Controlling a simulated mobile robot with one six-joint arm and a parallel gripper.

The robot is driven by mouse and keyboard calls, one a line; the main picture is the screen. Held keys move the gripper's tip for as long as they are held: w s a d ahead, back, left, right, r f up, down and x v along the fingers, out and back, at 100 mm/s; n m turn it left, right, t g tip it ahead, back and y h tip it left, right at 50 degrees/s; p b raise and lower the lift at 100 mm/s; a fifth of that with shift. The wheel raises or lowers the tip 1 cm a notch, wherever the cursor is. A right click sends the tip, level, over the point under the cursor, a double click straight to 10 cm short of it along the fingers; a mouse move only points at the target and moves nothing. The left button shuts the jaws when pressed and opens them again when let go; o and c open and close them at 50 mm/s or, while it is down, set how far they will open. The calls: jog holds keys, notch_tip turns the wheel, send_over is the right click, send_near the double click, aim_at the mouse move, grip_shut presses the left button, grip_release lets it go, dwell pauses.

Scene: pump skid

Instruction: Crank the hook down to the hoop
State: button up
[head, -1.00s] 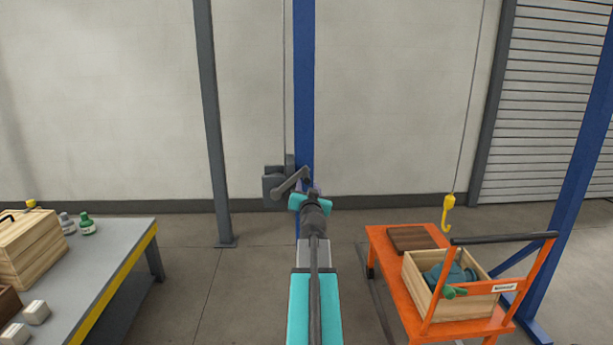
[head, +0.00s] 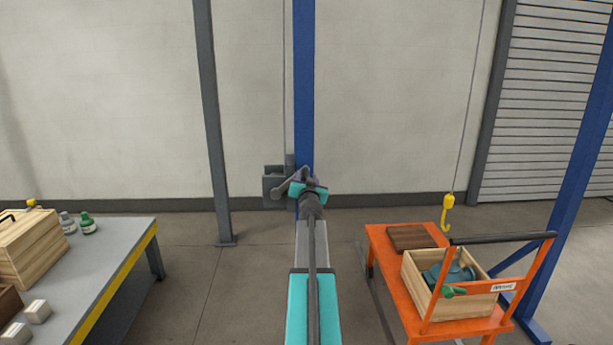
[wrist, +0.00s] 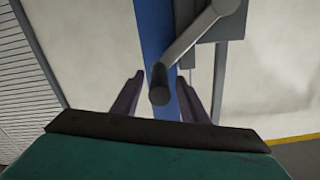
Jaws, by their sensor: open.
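The yellow hook (head: 447,212) hangs on a thin cable over the back of the orange cart. The grey winch (head: 273,183) is mounted beside the blue post, and its crank arm (head: 287,187) slants up to the right. In the wrist view, the crank arm (wrist: 190,38) ends in a dark round handle (wrist: 159,84). My gripper (wrist: 160,76) is open, with one finger on each side of the handle; I cannot tell whether they touch it. In the head view, my gripper (head: 307,184) is at the crank's end. A teal pump (head: 452,276) sits in a wooden crate (head: 470,307); I cannot make out the hoop.
The orange cart (head: 380,240), with a brown board (head: 411,238) and a dark push bar, stands at the right. A grey workbench (head: 105,252) with a wooden box and bottles is at the left. A grey post (head: 211,120) stands left of the winch.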

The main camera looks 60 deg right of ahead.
jog(key=shift+x, duration=1.25)
jog(key=shift+c, duration=0.4)
grip_shut()
